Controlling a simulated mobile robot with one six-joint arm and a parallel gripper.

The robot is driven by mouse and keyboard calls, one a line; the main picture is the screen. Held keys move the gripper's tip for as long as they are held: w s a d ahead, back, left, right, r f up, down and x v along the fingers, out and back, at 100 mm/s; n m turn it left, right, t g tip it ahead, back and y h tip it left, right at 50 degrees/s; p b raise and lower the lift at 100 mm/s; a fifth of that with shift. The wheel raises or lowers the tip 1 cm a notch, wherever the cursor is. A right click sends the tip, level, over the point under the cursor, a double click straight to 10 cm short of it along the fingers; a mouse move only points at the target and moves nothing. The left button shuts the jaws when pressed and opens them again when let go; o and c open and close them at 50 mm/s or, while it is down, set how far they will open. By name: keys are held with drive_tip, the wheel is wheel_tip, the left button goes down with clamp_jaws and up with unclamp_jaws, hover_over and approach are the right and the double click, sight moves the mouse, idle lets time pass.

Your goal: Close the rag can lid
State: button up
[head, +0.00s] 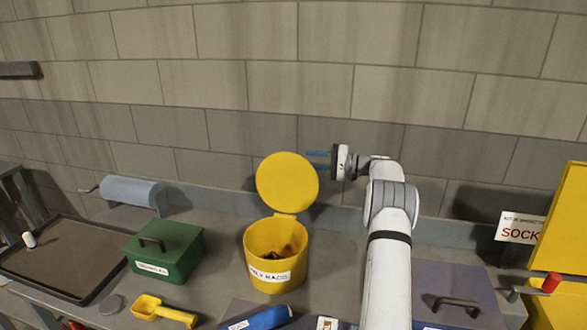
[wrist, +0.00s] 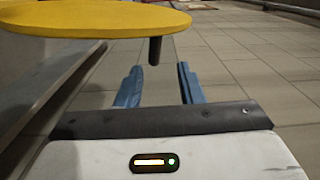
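The yellow rag can (head: 261,260) stands on the bench with dark contents visible inside. Its round yellow lid (head: 287,182) is open, standing up from the hinge at the can's back rim. My gripper (head: 311,156) is at the lid's upper right edge, its blue fingers pointing left. The knob shows just beyond the fingertips; I cannot tell the exact distance.
A green box (head: 165,250) with a handle and a yellow scoop (head: 163,310) stand left of the can. A blue item (head: 258,319) lies in front. A dark tray (head: 55,262) is at far left. A yellow cabinet (head: 562,235) is at right. The block wall is behind.

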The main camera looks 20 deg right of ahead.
sight(292, 160)
drive_tip(key=shift+f+p+x, duration=0.15)
drive_tip(key=shift+p+x, duration=0.5)
drive_tip(key=shift+x, duration=1.25)
drive_tip(key=shift+f+p+x, duration=0.15)
drive_tip(key=shift+p+x, duration=0.45)
drive_tip(key=shift+x, duration=1.35)
drive_tip(key=c, duration=0.7)
clamp_jaws()
drive_tip(key=shift+f, duration=0.1)
